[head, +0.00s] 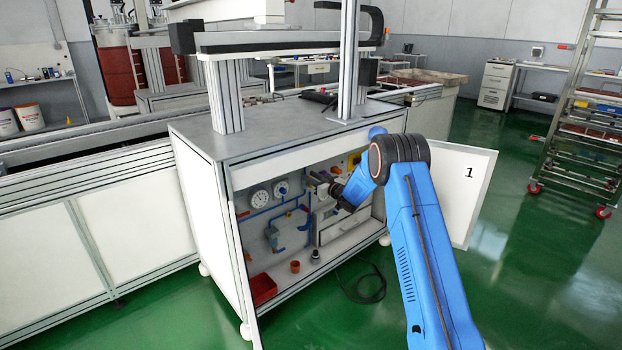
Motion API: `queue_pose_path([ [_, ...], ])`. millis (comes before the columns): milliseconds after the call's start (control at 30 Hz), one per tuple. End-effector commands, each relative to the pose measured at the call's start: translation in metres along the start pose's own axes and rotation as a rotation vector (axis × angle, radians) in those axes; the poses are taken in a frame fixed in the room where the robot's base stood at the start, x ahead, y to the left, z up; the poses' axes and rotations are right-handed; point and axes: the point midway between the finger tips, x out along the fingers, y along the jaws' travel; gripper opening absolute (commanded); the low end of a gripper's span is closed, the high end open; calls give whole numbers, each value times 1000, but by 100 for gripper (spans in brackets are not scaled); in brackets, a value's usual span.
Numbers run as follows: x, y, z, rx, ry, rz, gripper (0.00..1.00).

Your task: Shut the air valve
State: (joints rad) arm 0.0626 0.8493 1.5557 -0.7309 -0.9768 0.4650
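The open cabinet (198,208) holds a panel with blue air pipes (262,211) and two round gauges, a larger one (260,199) and a smaller one (282,188). A small red part (303,208) sits on the blue pipe right of the gauges; it may be the air valve's handle, but it is too small to be sure or to tell its position. My gripper (316,181) reaches into the cabinet's upper middle, right of the gauges and a little above the red part. Its fingers are small and dark against the panel, so I cannot tell whether they touch anything. My wrist hides part of the panel.
The cabinet door marked 1 (468,190) stands open at the right. A drawer (342,226) lies below my wrist. A red bin (262,289) and a small orange pot (295,266) stand on the cabinet floor. A black cable (362,290) lies on the green floor. A wheeled rack (585,130) stands far right.

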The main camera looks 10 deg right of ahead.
Motion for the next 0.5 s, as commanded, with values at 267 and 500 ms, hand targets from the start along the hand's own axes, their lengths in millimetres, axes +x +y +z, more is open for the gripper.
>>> queue_pose_path([
  [267, 0, 0, 0, 0, 0, 0, 0],
  [500, 0, -1, 0, -14, 0, 0, 0],
])
